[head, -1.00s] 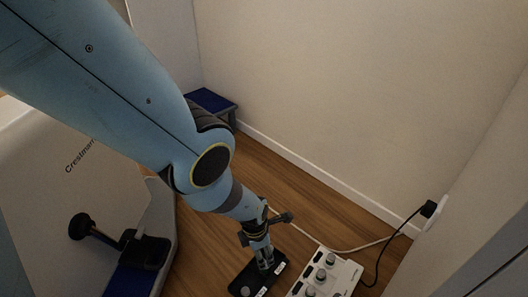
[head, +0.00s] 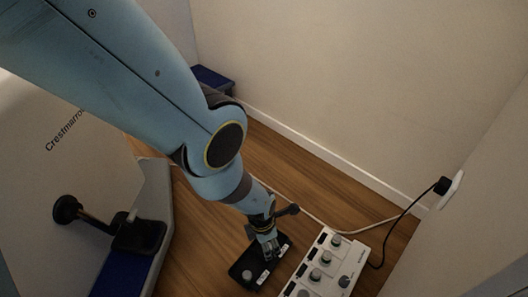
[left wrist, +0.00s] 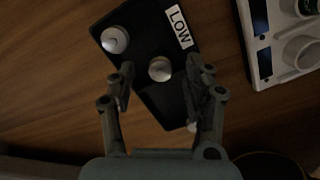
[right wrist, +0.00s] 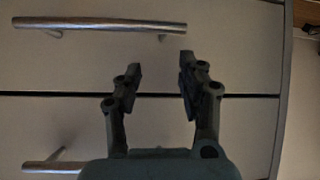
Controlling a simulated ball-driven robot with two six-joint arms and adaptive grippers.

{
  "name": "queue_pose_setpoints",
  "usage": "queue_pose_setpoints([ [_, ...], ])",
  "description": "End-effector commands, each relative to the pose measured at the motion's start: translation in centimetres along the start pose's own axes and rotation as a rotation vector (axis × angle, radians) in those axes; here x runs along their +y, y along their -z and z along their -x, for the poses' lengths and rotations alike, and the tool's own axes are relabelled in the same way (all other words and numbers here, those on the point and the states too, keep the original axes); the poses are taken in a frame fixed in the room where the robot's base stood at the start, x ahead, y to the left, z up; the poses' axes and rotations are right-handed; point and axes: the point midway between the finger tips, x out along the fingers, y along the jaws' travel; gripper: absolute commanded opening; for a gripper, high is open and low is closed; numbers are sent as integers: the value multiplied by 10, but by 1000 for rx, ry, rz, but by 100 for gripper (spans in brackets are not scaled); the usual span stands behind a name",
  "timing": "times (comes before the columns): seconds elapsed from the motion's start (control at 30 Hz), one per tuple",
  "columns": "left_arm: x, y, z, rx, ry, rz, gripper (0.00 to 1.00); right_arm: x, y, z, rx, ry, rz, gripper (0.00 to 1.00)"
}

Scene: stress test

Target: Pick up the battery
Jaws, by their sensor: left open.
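A black tray (head: 243,271) with a white LOW label stands on the wood floor in the head view; it also shows in the left wrist view (left wrist: 145,20). Round pale battery tops stand in it: one battery (left wrist: 160,69) lies between my left fingertips, another battery (left wrist: 115,39) is up and left of it. A third pale end is partly hidden by the right finger. My left gripper (left wrist: 161,75) is open over the tray, its fingers apart on both sides of the middle battery; I cannot tell if they touch it. My right gripper (right wrist: 160,66) is open and empty before drawers.
A white unit (head: 337,248) with several grey cylinders in it stands just right of the tray. Cables run from it to a wall plug (head: 442,186). A blue step (head: 212,78) is by the wall. Drawer handles (right wrist: 100,25) face my right gripper.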

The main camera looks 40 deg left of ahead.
Motion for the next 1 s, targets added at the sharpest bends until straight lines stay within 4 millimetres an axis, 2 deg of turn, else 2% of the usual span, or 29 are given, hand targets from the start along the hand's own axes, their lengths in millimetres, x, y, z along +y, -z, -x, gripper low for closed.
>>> queue_pose_setpoints([
  [0.03,-4,2,-8,4,3,-2,51,-1,-6,0,23,1,1,40],
  [0.13,-8,0,-12,2,3,-5,51,-3,-7,3,79,2,4,40],
  [0.5,-10,-3,-13,-1,2,-7,51,-4,-4,6,127,3,6,40],
  [0.9,-9,-3,-13,0,2,-7,0,-4,-4,6,125,3,6,40],
  [1.0,-9,-3,-13,0,2,-7,0,-4,-4,6,125,3,7,40],
])
